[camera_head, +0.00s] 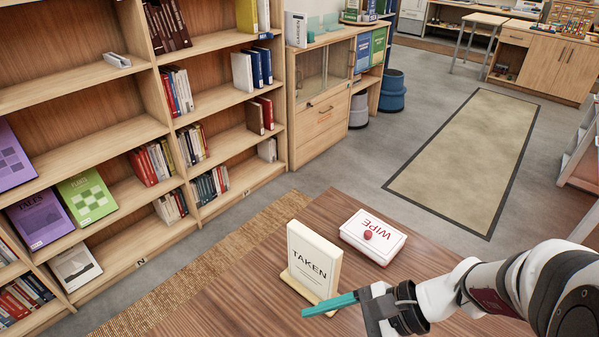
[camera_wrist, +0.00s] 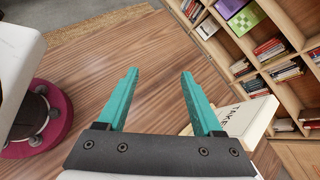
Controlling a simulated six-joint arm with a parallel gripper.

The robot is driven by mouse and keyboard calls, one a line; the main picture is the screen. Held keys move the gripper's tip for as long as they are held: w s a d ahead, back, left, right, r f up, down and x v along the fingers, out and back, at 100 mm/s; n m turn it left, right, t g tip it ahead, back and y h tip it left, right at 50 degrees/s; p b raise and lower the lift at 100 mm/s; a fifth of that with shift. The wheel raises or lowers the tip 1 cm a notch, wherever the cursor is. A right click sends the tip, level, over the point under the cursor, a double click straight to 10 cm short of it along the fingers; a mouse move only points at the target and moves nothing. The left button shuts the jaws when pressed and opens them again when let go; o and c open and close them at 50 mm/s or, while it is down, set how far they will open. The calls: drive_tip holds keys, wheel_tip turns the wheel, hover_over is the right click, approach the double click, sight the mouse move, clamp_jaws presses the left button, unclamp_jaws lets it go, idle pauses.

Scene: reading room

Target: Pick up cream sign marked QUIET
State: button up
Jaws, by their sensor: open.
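No sign reading QUIET shows in either view. A cream sign (camera_head: 315,258) reading TAKEN stands upright on a base on the wooden table. It also shows in the wrist view (camera_wrist: 246,120), at the right, partly hidden behind my right finger. My gripper (camera_wrist: 158,74) is open, with two teal fingers apart and only bare wood grain seen between them. In the head view my gripper (camera_head: 308,311) is just in front of the TAKEN sign's base and overlaps its lower right corner. I cannot tell whether it touches the sign.
The table (camera_head: 240,290) is clear to the left. Bookshelves (camera_head: 110,172) stand beyond it at the left. A beige rug (camera_head: 470,150) lies on the floor behind.

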drive_tip(key=w+d+f+m+t+y, duration=0.1)
drive_tip(key=w+d+f+m+t, duration=0.1)
drive_tip(key=w+d+m+t, duration=0.25)
drive_tip(key=m+t+h, duration=0.1)
drive_tip(key=m+t, duration=0.4)
drive_tip(key=m, duration=0.1)
approach(337, 271)
drive_tip(key=x, duration=1)
drive_tip(key=shift+w+f, duration=0.1)
drive_tip(key=x, duration=0.2)
drive_tip(key=f+x, duration=0.1)
drive_tip(key=x, duration=0.2)
drive_tip(key=shift+w, duration=0.2)
clamp_jaws()
